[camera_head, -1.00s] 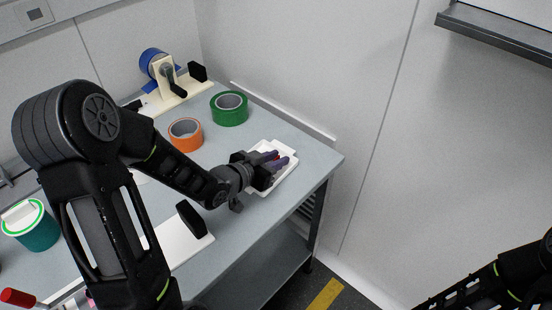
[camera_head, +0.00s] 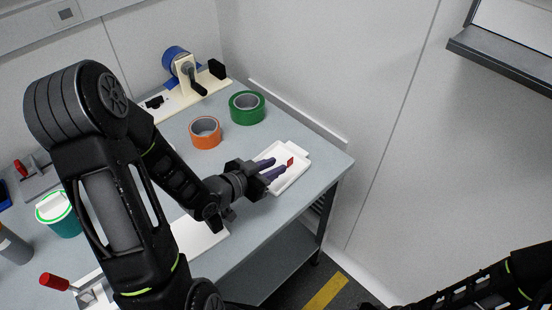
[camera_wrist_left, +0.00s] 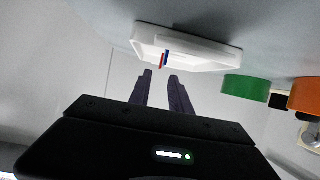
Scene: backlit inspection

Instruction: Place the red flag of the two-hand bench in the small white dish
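The small white dish (camera_head: 297,178) stands near the right end of the bench. The red flag (camera_head: 291,161) lies in it, a small red piece near the far side. In the left wrist view the dish (camera_wrist_left: 205,52) shows tilted, with a small red and blue piece (camera_wrist_left: 164,58) at it. My left gripper (camera_head: 279,165) is open, its two purple-grey fingers apart and pointing over the dish's near side. In the left wrist view the fingers (camera_wrist_left: 161,73) have an empty gap between them, short of the flag. My right gripper is out of view.
An orange tape roll (camera_head: 205,133) and a green tape roll (camera_head: 247,107) stand behind the dish. A tape dispenser (camera_head: 187,82) is at the back. A teal cup (camera_head: 60,216) and a red-handled tool (camera_head: 55,282) are at left. The wall is close behind the dish.

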